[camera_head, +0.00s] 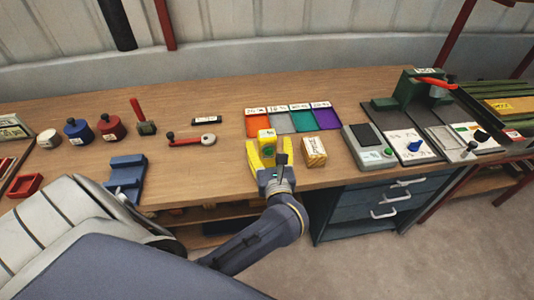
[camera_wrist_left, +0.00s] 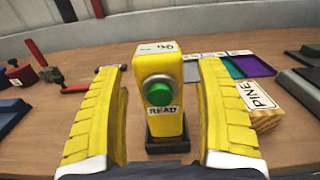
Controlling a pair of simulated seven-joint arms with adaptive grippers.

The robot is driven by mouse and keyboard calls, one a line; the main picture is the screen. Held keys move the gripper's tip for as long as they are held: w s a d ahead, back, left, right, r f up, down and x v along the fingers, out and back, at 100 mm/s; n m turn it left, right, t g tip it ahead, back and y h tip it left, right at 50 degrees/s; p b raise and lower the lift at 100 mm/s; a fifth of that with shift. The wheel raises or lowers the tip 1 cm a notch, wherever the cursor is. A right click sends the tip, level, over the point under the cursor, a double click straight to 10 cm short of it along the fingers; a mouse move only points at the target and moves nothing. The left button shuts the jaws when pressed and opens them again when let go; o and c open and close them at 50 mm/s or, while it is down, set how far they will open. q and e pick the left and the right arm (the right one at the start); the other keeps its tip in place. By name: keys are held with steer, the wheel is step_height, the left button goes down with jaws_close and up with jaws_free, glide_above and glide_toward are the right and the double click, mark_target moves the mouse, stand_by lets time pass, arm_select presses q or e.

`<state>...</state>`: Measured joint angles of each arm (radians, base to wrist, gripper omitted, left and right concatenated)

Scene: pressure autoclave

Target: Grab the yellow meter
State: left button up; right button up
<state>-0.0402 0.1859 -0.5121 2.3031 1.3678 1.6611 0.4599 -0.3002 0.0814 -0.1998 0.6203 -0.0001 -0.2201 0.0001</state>
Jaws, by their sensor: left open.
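The yellow meter (camera_head: 267,140) stands upright on the wooden bench, near its front edge. In the left wrist view the meter (camera_wrist_left: 160,120) shows a green button, a "READ" label and a dark base. My left gripper (camera_head: 266,157) is open, and its yellow fingers reach forward on either side of the meter. In the left wrist view there is a visible gap between each finger of the gripper (camera_wrist_left: 160,110) and the meter, so it appears untouched. My right gripper is not in either view.
A wooden block labelled "PINE" (camera_wrist_left: 258,102) stands close to the right finger. Behind the meter lie coloured trays (camera_head: 281,123). A red-handled tool (camera_head: 190,140) lies to the left, with a blue holder (camera_head: 126,173) nearer the front. A grey device (camera_head: 368,147) stands to the right.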

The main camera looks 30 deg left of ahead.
arm_select(q)
steer(key=shift+x, duration=0.95)
jaws_close()
